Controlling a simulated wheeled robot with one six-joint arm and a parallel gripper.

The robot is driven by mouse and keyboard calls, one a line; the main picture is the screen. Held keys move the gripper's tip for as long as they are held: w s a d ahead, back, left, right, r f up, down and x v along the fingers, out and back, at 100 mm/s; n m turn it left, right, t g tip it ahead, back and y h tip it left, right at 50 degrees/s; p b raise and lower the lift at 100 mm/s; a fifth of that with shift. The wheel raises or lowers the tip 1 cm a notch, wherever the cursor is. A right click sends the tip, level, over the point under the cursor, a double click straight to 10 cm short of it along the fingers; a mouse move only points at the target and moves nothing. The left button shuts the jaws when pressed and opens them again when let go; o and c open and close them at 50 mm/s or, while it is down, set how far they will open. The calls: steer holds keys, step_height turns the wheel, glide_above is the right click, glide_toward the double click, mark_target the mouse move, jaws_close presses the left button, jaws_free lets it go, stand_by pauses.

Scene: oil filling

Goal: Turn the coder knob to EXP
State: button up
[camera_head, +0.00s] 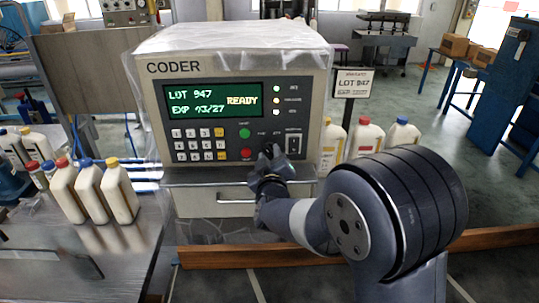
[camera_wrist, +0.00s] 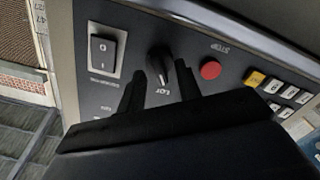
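The coder (camera_head: 235,62) is a beige box with a green display reading LOT 947, a partly legible EXP date ending in 3/27, and READY. Its black knob (camera_wrist: 160,60) sits on the front panel between the red stop button (camera_wrist: 210,69) and the rocker switch (camera_wrist: 103,50). In the head view my gripper (camera_head: 270,158) is at the panel and mostly hides the knob.
A drawer handle (camera_head: 236,200) lies below the panel. White bottles (camera_head: 92,190) with coloured caps stand on the bench at left, and more bottles (camera_head: 366,140) stand right of the coder. A LOT 947 sign (camera_head: 352,83) stands behind them.

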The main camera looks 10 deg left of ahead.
jaws_close()
stand_by(0.3)
steer(key=shift+f+m+b, duration=0.15)
steer(key=shift+m+b, duration=0.25)
steer(key=shift+b, duration=0.2)
steer(key=m+b, duration=0.2)
steer(key=b, duration=0.1)
steer(key=shift+f+m+b, duration=0.1)
steer(key=shift+m+b, duration=0.2)
steer(key=shift+m, duration=0.1)
steer(key=m+b, duration=0.2)
steer(key=shift+d+m+b, duration=0.1)
steer(key=shift+m+b, duration=0.2)
steer(key=m+b, duration=0.3)
steer(key=shift+w+m, duration=0.1)
steer(key=shift+m, duration=0.3)
steer(key=shift+d+r+m+b, duration=0.1)
steer(key=shift+r+m+b, duration=0.1)
steer(key=shift+m+b, duration=1.45)
steer(key=shift+m+p, duration=0.4)
steer(key=shift+m, duration=0.15)
